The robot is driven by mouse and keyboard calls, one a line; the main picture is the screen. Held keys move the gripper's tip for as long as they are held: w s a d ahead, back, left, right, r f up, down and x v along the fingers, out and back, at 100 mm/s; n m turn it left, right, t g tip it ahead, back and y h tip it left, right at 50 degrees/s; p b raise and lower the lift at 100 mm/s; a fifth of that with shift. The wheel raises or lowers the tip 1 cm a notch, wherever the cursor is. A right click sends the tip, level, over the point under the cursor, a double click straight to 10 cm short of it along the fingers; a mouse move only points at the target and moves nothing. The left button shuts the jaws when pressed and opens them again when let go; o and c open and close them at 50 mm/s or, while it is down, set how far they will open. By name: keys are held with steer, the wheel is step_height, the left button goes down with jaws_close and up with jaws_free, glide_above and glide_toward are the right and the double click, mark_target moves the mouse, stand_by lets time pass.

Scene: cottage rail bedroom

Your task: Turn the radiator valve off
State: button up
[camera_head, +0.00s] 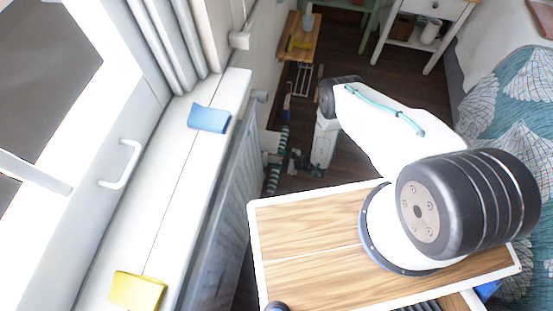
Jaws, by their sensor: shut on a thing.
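The white radiator (230,205) stands under the window sill at the left. At its far end, low down, a small pale fitting (271,158) shows; it looks like the radiator valve, but its knob is mostly hidden. My gripper (287,161) is at the end of my arm, reaching down beside that fitting. It is small and dark here, and its fingers are partly lost against the dark floor. It is shut on what appears to be the radiator valve. I cannot tell how far the valve is turned.
A blue cloth (209,118) and a yellow cloth (137,291) lie on the sill (165,205). A striped roll (277,172) lies along the floor near the gripper. A wooden bench (300,38) and white side table (432,12) stand farther back. The bed (515,130) is at right.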

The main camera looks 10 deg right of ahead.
steer(key=shift+n+t, duration=0.5)
steer(key=shift+n, duration=0.3)
steer(key=o, duration=1)
steer(key=v, duration=0.7)
steer(key=shift+s+d+r, duration=0.2)
steer(key=shift+s+d, duration=0.05)
